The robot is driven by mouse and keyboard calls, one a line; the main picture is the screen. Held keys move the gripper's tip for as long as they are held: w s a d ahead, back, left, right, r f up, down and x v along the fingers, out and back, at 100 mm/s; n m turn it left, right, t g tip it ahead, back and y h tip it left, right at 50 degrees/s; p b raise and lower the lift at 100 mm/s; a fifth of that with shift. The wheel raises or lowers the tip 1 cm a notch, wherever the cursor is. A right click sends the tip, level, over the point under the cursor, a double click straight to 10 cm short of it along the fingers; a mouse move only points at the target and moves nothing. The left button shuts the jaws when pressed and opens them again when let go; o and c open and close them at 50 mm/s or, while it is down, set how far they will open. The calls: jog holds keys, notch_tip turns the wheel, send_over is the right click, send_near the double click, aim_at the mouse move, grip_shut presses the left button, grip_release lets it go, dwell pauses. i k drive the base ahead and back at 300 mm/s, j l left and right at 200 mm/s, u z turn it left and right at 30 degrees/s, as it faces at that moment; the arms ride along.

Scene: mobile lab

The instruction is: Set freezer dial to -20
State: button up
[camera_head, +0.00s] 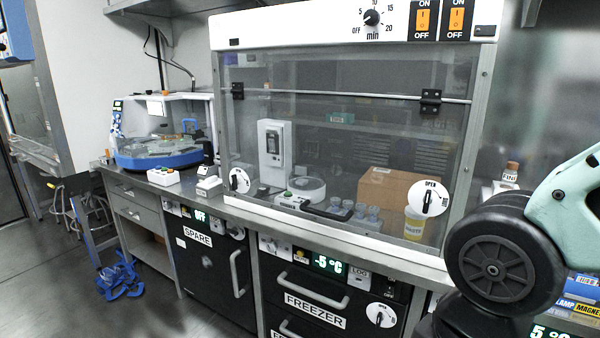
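The freezer (290,275) is the black drawer unit under the counter, with a "FREEZER" label (315,309) on its upper drawer. Its green display (328,264) reads -5 °C. A round white dial plate (381,314) with a black handle sits at the right of the upper drawer front. Small controls and stickers line the strip beside the display, too small to tell which one is the temperature dial or where it points. My gripper is not in view; only part of my arm shows at the right, in front of the counter.
The "SPARE" unit (208,268) with its display reading OFF stands left of the freezer. A glass-fronted hood (345,130) stands on the counter above. Blue clamps (120,277) lie on the floor at left. Open floor lies at the lower left.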

aim_at(272, 246)
jog(key=i+j+u, duration=0.35)
jog(key=j, duration=0.15)
jog(key=i+j+u, duration=0.35)
jog(key=k+j, duration=0.05)
jog(key=j, duration=0.1)
